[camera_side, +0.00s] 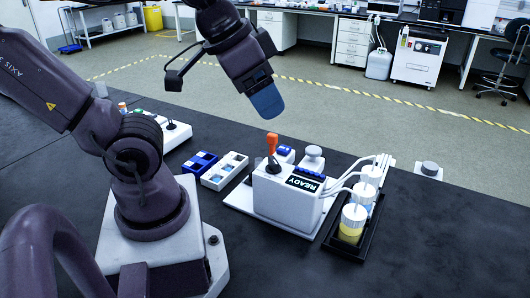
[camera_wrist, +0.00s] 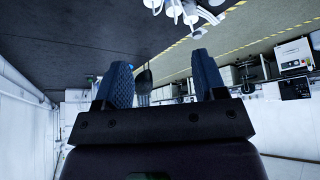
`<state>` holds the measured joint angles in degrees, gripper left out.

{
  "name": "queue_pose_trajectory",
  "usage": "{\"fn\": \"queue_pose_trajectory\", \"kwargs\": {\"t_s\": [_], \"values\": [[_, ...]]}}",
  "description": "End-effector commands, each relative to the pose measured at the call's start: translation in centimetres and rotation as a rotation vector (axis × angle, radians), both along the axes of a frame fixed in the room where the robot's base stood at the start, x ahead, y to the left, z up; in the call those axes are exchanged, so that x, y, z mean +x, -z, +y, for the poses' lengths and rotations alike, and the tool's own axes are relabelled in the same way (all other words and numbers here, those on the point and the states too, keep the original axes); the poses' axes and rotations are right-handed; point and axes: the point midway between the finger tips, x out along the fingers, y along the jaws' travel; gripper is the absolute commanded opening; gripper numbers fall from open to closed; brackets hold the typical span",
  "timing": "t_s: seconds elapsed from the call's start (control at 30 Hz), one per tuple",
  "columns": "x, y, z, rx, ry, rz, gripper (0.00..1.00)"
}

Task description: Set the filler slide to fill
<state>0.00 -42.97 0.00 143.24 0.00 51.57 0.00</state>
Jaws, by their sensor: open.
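A white filler unit (camera_side: 285,205) with a black READY display (camera_side: 303,183) stands on a white base on the dark bench in the side view. An upright orange-topped lever (camera_side: 272,143) rises from a black mount on its top left. I cannot tell which part is the filler slide or read its setting. My gripper (camera_side: 267,102) has blue fingers and hangs tilted above the unit, apart from the lever. In the wrist view my gripper (camera_wrist: 165,82) shows its two fingers spread apart, with nothing visibly held between them.
White-capped bottles (camera_side: 353,220) with tubes sit in a black tray right of the unit. A blue rack (camera_side: 199,163) and a white rack (camera_side: 224,171) lie to its left. A box with a black knob (camera_side: 172,137) stands behind them. The bench right of the bottles is mostly clear.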

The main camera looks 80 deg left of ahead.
Motion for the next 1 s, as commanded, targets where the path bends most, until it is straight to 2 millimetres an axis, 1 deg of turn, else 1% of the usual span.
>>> {"fn": "queue_pose_trajectory", "kwargs": {"t_s": [0.07,0.17,0.27,0.37,0.47,0.5,0.57,0.6,0.67,0.7,0.8,0.9,1.0], "values": [[0.0,0.0,0.2,0.0,-0.013,0.002,0.57],[0.3,1.2,1.4,-0.003,-0.069,0.061,0.57],[1.5,2.3,3.4,-0.016,-0.158,0.144,0.57],[3.3,3.3,6.4,-0.04,-0.271,0.229,0.57],[5.1,4.5,9.9,-0.071,-0.382,0.304,0.57],[5.8,5.1,11.4,-0.084,-0.424,0.331,0.57],[6.6,6.2,13.8,-0.106,-0.488,0.37,0.57],[7.1,7.0,15.5,-0.12,-0.529,0.395,0.57],[7.6,8.3,18.1,-0.141,-0.588,0.428,0.57],[7.9,9.2,19.7,-0.155,-0.625,0.448,0.57],[8.3,11.3,23.5,-0.186,-0.703,0.484,0.57],[8.7,12.9,26.4,-0.202,-0.753,0.501,0.57],[9.6,13.4,28.1,-0.203,-0.771,0.495,0.57]]}}
